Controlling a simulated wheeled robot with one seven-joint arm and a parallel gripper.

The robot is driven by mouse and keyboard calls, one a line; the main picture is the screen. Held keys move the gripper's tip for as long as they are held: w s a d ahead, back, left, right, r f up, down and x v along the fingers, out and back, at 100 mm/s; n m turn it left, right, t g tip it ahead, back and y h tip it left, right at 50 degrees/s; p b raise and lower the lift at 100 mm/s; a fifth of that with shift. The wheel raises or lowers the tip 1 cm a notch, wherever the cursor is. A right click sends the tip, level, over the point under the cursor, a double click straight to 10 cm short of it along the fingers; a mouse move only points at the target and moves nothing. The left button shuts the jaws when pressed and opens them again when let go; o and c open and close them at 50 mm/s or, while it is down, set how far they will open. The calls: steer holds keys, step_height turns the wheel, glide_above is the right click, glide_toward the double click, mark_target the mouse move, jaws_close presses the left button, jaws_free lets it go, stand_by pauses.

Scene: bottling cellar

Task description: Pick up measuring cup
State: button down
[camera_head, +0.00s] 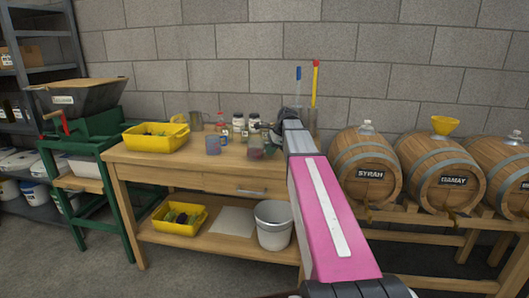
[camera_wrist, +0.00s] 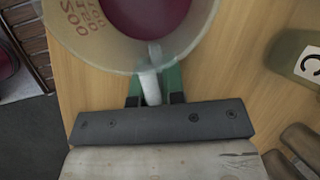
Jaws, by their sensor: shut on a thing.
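The measuring cup (camera_wrist: 95,45) fills the top of the wrist view. It is clear, has red scale figures on its wall and holds dark red liquid. My gripper (camera_wrist: 153,88) is shut on its pale handle, one green finger on each side. In the head view the cup (camera_head: 256,152) is at the right part of the wooden workbench (camera_head: 150,159), partly hidden by my arm. I cannot tell whether its base touches the bench top.
A yellow crate (camera_head: 155,137) is at the bench's left. A labelled bottle (camera_wrist: 300,60) is right of the cup. Barrels (camera_head: 366,165) stand right of the bench.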

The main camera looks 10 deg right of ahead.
steer(key=shift+r, duration=0.15)
steer(key=shift+r, duration=0.6)
step_height(320, 180, up, 2)
steer(key=shift+r, duration=0.25)
steer(key=s+a+r, duration=0.5)
steer(key=a+r, duration=0.2)
steer(key=a, duration=0.3)
steer(key=shift+s+a, duration=0.2)
